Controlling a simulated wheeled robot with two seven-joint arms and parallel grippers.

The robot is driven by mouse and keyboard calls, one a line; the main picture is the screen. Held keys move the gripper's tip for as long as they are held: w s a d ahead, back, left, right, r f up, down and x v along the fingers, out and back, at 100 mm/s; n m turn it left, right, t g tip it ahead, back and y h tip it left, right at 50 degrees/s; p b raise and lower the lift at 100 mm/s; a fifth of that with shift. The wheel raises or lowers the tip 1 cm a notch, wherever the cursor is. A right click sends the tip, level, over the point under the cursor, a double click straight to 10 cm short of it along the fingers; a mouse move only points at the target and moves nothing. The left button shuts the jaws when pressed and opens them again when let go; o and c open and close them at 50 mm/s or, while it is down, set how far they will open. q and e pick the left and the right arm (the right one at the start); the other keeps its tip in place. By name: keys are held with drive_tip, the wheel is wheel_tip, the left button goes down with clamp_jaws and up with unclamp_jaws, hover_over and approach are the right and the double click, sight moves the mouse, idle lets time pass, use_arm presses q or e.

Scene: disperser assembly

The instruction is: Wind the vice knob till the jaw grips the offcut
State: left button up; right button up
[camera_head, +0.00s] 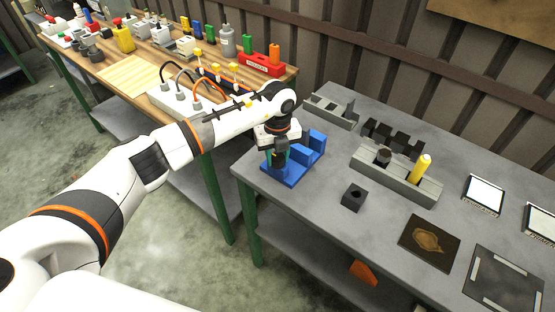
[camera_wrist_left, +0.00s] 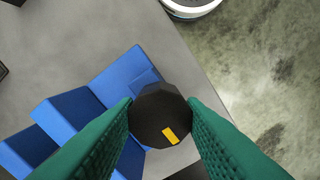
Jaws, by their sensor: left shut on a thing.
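The blue vice (camera_head: 298,174) stands at the near left corner of the grey table; its blue blocks (camera_wrist_left: 120,75) also show in the left wrist view. The knob (camera_wrist_left: 157,108) is dark and many-sided, with a yellow mark on its face. My left gripper (camera_head: 277,157) points down at the vice's left end. In the left wrist view its green fingers (camera_wrist_left: 160,118) are shut on the knob, one on each side. The arm and gripper hide part of the vice in the head view. I cannot make out the offcut. My right gripper is not in view.
A small black block (camera_head: 354,197) sits right of the vice. Behind it are a grey holder (camera_head: 395,178) with a yellow cylinder (camera_head: 421,168) and a dark toothed block (camera_head: 392,138). The table edge is close by the knob. A wooden bench (camera_head: 130,75) with several items stands left.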

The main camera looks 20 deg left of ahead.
use_arm(q)
drive_tip(key=m+b, duration=0.5)
drive_tip(key=m, duration=0.1)
drive_tip(key=shift+f, duration=0.15)
drive_tip(key=m+b, duration=0.5)
drive_tip(key=m, duration=0.1)
drive_tip(key=shift+m, duration=0.4)
drive_tip(key=m+b, duration=0.2)
drive_tip(key=shift+m, duration=0.3)
drive_tip(key=m+b, duration=0.1)
drive_tip(key=m, duration=0.2)
drive_tip(key=shift+m+b, duration=0.4)
drive_tip(key=m+b, duration=0.1)
drive_tip(key=m, duration=0.1)
drive_tip(key=shift+m, duration=0.3)
drive_tip(key=shift+r+m+b, duration=0.2)
drive_tip(key=shift+m+b, duration=0.35)
drive_tip(key=shift+m, duration=0.95)
drive_tip(key=o, duration=1)
